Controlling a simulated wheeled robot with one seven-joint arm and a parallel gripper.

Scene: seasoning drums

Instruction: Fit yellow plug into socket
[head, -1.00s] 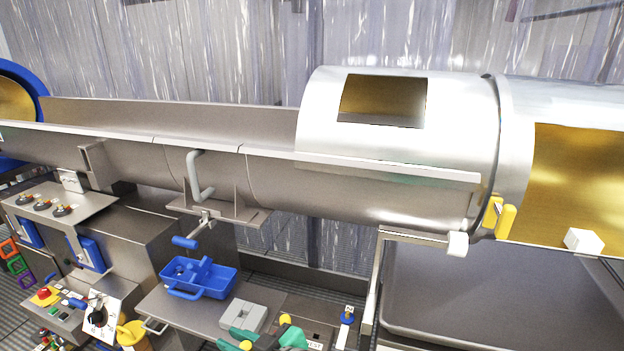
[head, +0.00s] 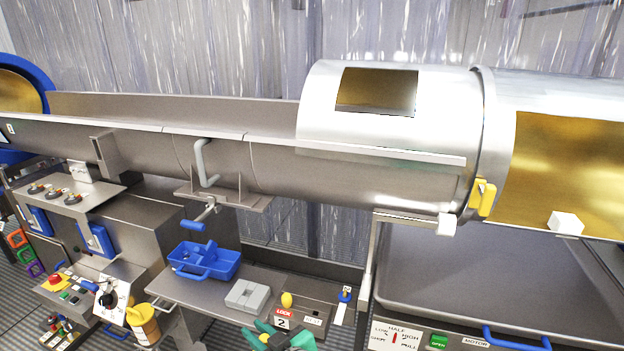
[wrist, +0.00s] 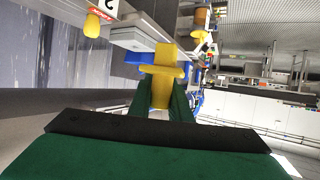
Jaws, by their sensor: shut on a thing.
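My gripper (head: 277,338) is at the bottom edge of the head view, its green fingers partly cut off. It is shut on the yellow plug (wrist: 163,78), which stands out between the green fingers in the wrist view and has a wider cross-piece. In the head view only a small yellow part of the plug (head: 264,338) shows. A separate yellow rounded piece (head: 287,300) is on the bench panel beside a red LOCK 2 label (head: 283,317), just beyond my gripper. I cannot make out the socket opening.
The steel bench (head: 215,305) carries a blue tray (head: 203,262) and a grey block (head: 247,296). A blue-topped knob (head: 345,294) stands to the right. A yellow container (head: 144,323) is at lower left. The large drum (head: 395,135) and trough lie above.

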